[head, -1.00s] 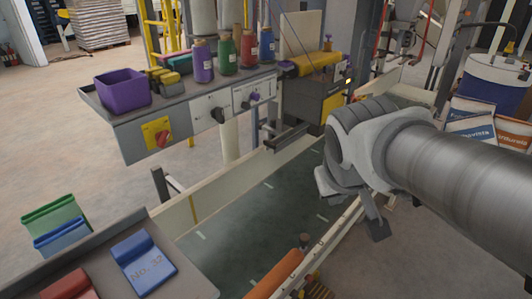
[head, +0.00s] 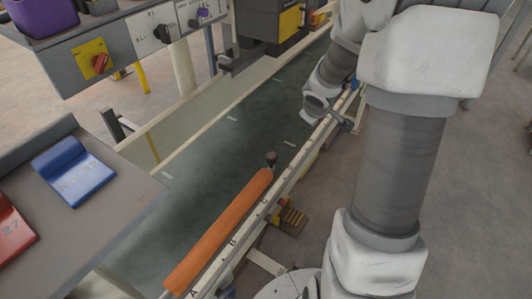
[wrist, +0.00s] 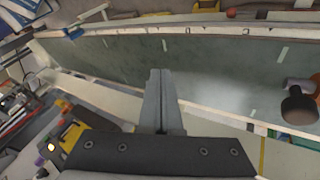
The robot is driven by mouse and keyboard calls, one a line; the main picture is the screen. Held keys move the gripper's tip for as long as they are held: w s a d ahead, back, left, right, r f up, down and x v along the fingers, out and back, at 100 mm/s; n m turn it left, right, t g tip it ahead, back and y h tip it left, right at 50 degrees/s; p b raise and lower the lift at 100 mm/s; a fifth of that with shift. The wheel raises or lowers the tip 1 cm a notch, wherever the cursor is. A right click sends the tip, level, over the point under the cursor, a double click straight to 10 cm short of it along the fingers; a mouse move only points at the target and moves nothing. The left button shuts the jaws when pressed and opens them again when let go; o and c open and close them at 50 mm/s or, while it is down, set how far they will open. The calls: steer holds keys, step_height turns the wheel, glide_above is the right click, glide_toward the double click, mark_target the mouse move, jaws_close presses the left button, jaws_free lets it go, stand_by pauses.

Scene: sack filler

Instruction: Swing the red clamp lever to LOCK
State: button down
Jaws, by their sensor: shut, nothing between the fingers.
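No lever marked LOCK can be read in these views. An orange-red bar (head: 220,232) lies along the conveyor's near rail in the head view, with a dark knob (head: 271,158) at its far end. In the wrist view a dark knob (wrist: 299,104) on an orange piece stands at the right edge; I cannot tell for sure that it is the clamp lever. My gripper (wrist: 161,72) is shut and empty over the green belt, well to the left of that knob. In the head view the gripper is mostly hidden by my wrist, near the rail.
The green conveyor belt (head: 215,150) runs between pale rails. A control panel (head: 150,42) has a red rotary switch (head: 100,63) on a yellow plate. A grey table (head: 125,185) at left holds a blue piece (head: 75,172) and a red piece (head: 12,228).

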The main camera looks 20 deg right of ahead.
mark_target(283, 201)
steer(key=s+f+n+y+b, duration=0.1)
steer(key=s+f+y+b, duration=0.1)
steer(key=f, duration=1.1)
steer(key=s+a+f+n+g+y+b, duration=0.1)
steer(key=f+y, duration=0.3)
steer(key=f, duration=0.9)
steer(key=shift+s+a+f+n+b, duration=0.25)
steer(key=shift+s+f+n+b, duration=0.1)
steer(key=shift+n+b, duration=0.3)
steer(key=b+x, duration=0.8)
steer(key=x, duration=0.6)
steer(key=shift+s+f, duration=0.1)
steer(key=shift+s, duration=0.1)
